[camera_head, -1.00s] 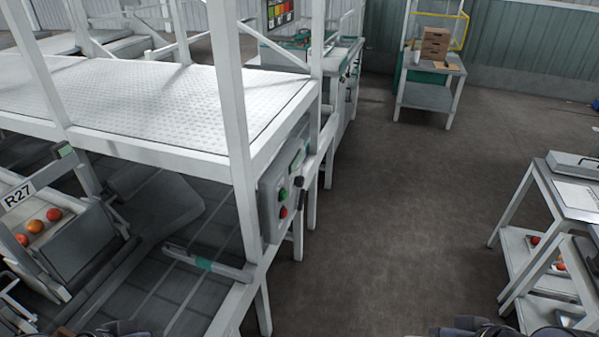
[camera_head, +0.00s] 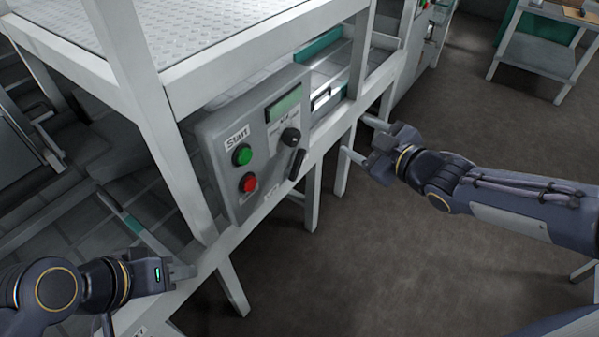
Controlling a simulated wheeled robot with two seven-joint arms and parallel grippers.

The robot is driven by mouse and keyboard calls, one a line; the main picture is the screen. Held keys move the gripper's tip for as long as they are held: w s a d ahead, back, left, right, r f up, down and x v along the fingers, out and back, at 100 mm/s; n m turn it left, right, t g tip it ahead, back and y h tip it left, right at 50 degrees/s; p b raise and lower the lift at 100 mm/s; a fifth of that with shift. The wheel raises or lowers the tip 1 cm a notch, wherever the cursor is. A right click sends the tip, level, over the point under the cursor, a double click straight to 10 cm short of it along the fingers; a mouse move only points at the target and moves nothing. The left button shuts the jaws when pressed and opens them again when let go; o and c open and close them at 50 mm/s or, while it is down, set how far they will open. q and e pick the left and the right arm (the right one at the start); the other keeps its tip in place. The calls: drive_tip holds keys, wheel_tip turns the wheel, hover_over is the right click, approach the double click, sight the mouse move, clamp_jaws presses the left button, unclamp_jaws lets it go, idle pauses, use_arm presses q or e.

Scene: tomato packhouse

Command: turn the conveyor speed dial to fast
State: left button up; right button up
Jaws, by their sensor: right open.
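The grey control panel (camera_head: 222,168) is on the side of the white machine frame, in the middle of the head view. Its black round dial (camera_head: 290,137) sits below a greenish display (camera_head: 284,105); its pointer and markings are too small to read. A black lever-like handle (camera_head: 297,163) is just under the dial. My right gripper (camera_head: 356,136) is open and empty, to the right of the dial and apart from it, fingers facing the panel. My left gripper (camera_head: 178,273) is at lower left, below the panel and away from the dial; its jaw opening is unclear.
A green button (camera_head: 242,154) labelled Start and a red button (camera_head: 248,182) are left of the dial. A white frame post (camera_head: 150,110) stands just left of the panel. A grey side table (camera_head: 540,55) is at the upper right.

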sight(297, 139)
drive_tip(key=w+a+f+n+y+b, duration=0.1)
drive_tip(key=a+y, duration=0.1)
drive_tip(key=a, duration=0.2)
drive_tip(key=w+a+f+n+g+y+b, duration=0.1)
drive_tip(key=a+n+y+b, duration=0.1)
drive_tip(key=a, duration=0.2)
drive_tip(key=w+a+f+n+g+y+b, duration=0.1)
drive_tip(key=w+a+f+n+y+b, duration=0.1)
drive_tip(key=a, duration=0.3)
drive_tip(key=shift+f, duration=0.1)
use_arm(q)
wheel_tip(297, 139, down, 8)
drive_tip(key=shift+r, duration=0.25)
use_arm(e)
drive_tip(key=c, duration=1)
use_arm(q)
drive_tip(key=shift+r, duration=0.15)
